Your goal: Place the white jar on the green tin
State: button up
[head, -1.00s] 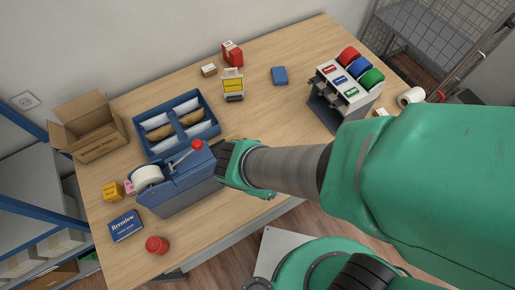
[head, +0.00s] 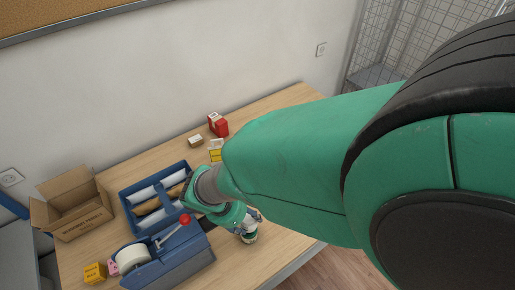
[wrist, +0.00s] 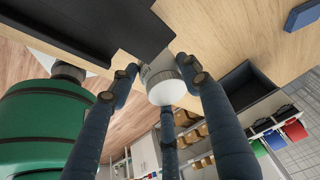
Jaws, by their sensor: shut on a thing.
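The white jar (wrist: 166,86) with a ribbed lid is between the fingers of my gripper (wrist: 163,88) in the wrist view. The fingers are closed around it. In the head view the jar (head: 249,238) shows below my gripper (head: 245,222), to the right of the blue tape dispenser. I cannot tell whether the jar touches the counter. I cannot make out the green tin in either current view; my arm hides much of the counter's right side in the head view.
The blue tape dispenser (head: 168,258) stands close to my gripper's left. Behind it are a blue divided tray (head: 127,203) and an open carton (head: 72,205). A red box (head: 218,125) stands at the back.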

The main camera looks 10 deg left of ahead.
aim_at(246, 224)
jog(key=shift+w+a, duration=0.1)
dwell(0.3)
jog(key=shift+f, duration=1.75)
jog(key=shift+f, duration=0.15)
jog(key=o, duration=1.2)
jog(key=shift+r, duration=0.2)
jog(key=shift+a+r, duration=0.15)
jog(key=shift+r, duration=0.2)
jog(key=v, duration=1.1)
jog(key=shift+r+p, duration=0.1)
jog(key=shift+p, duration=0.2)
